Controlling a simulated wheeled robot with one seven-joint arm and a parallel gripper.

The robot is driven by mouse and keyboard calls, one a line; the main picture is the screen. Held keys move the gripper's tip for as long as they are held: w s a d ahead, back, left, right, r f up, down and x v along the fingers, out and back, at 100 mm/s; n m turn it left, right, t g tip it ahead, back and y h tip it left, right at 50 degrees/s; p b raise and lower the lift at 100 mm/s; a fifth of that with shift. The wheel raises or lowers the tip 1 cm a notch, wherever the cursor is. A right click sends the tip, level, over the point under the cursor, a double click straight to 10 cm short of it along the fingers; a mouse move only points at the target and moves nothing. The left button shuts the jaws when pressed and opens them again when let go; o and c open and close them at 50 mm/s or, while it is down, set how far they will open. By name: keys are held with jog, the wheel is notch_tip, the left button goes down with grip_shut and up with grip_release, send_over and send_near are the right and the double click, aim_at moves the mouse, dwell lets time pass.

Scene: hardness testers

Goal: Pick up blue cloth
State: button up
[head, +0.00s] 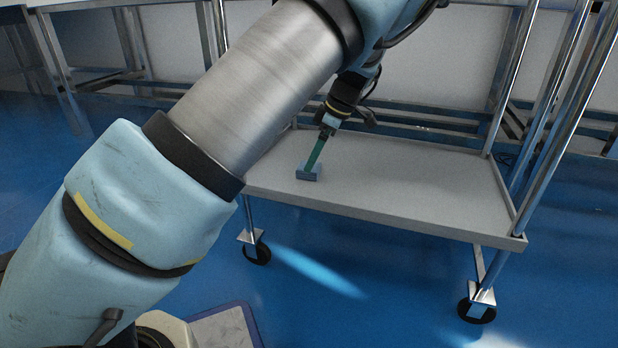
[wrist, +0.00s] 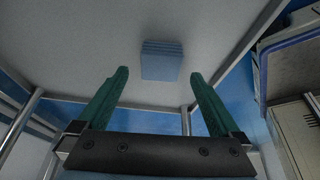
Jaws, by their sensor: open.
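The blue cloth (head: 309,173) is a small folded block lying on the lower shelf of a metal cart, near the shelf's front edge in the head view. In the wrist view the blue cloth (wrist: 162,61) shows stacked layers and sits beyond the fingertips, roughly centred between them. My gripper (head: 316,156) has green fingers and reaches down just above or beside the cloth in the head view. In the wrist view my gripper (wrist: 157,80) is open, with a wide empty gap between the fingers. I cannot tell whether a finger touches the cloth.
The cart's grey shelf (head: 420,185) is otherwise bare. Metal posts (head: 565,125) stand at its corners, and casters (head: 477,308) are below. Blue floor (head: 360,280) surrounds the cart. A blue-rimmed tray or board (head: 228,328) is at the bottom of the head view.

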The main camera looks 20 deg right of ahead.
jog(key=b+x, duration=0.1)
jog(key=x, duration=0.2)
jog(key=shift+f+b, duration=0.1)
jog(key=shift+b, duration=0.25)
jog(key=c, duration=1.3)
jog(key=shift+c, duration=0.2)
notch_tip(320, 180, up, 10)
jog(key=p, duration=0.6)
